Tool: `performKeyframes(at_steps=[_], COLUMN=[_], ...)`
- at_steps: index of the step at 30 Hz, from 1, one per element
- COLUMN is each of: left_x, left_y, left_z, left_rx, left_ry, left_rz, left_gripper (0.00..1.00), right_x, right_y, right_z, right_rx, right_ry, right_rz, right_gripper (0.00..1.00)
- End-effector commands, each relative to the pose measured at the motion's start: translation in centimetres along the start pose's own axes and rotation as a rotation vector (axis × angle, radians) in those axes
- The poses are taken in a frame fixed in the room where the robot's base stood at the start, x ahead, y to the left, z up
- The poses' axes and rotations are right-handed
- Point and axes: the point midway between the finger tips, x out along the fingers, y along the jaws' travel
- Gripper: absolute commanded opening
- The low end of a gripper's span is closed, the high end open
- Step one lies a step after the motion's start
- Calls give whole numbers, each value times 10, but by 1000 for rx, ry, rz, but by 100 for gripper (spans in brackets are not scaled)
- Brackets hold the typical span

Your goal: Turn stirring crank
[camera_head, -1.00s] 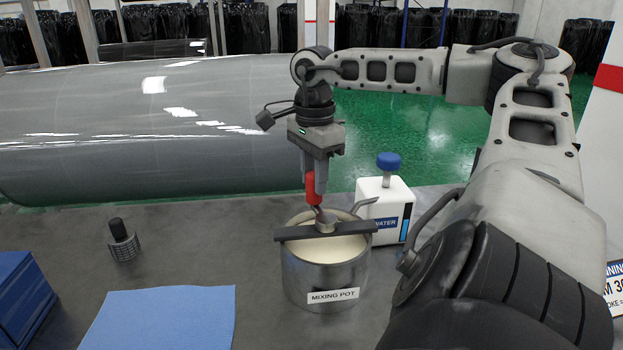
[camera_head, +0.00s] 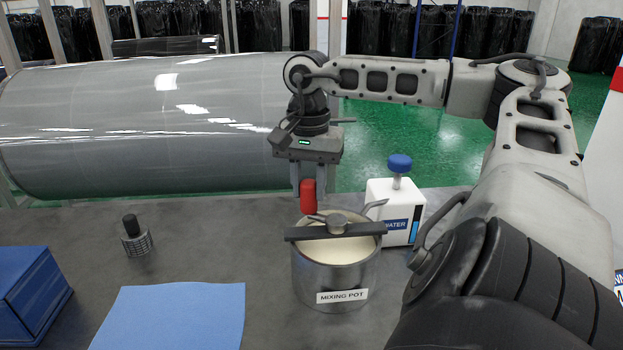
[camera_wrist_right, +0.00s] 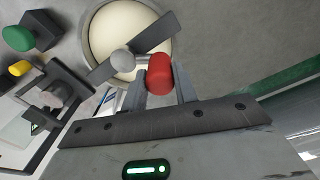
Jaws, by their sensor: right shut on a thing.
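The mixing pot (camera_head: 335,275) is a metal pot with a label and pale contents, standing on the grey table. A dark bar (camera_head: 355,230) lies across its top with a metal hub in the middle. A crank with a red handle (camera_head: 308,196) rises from the hub; the handle is on the pot's far left side. My right gripper (camera_head: 309,188) points down and is shut on the red handle. In the right wrist view the red handle (camera_wrist_right: 159,74) sits between the two fingers, above the bar and pot (camera_wrist_right: 112,22). My left gripper is not in view.
A white water container (camera_head: 395,208) with a blue cap stands close to the pot's right. A blue cloth (camera_head: 170,315), a small dark cylindrical item (camera_head: 135,237) and a blue box (camera_head: 32,290) are to the left. A large wrapped roll (camera_head: 140,130) lies behind the table.

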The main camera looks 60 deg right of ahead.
Motion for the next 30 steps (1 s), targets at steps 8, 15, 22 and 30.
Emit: performKeyframes(at_steps=[8, 15, 22, 30], left_x=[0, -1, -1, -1], left_y=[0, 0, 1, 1], left_z=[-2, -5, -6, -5], left_rx=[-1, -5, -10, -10], left_ry=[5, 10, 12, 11], left_rz=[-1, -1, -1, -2], left_gripper=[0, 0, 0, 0], right_x=[-3, -3, -2, -2], right_y=[-2, -2, -2, -1], right_z=[2, 2, 2, 2], right_rx=[-45, -48, -47, -47], right_ry=[3, 3, 2, 1], right_rz=[-9, -8, -6, -2], right_gripper=[0, 0, 50, 50])
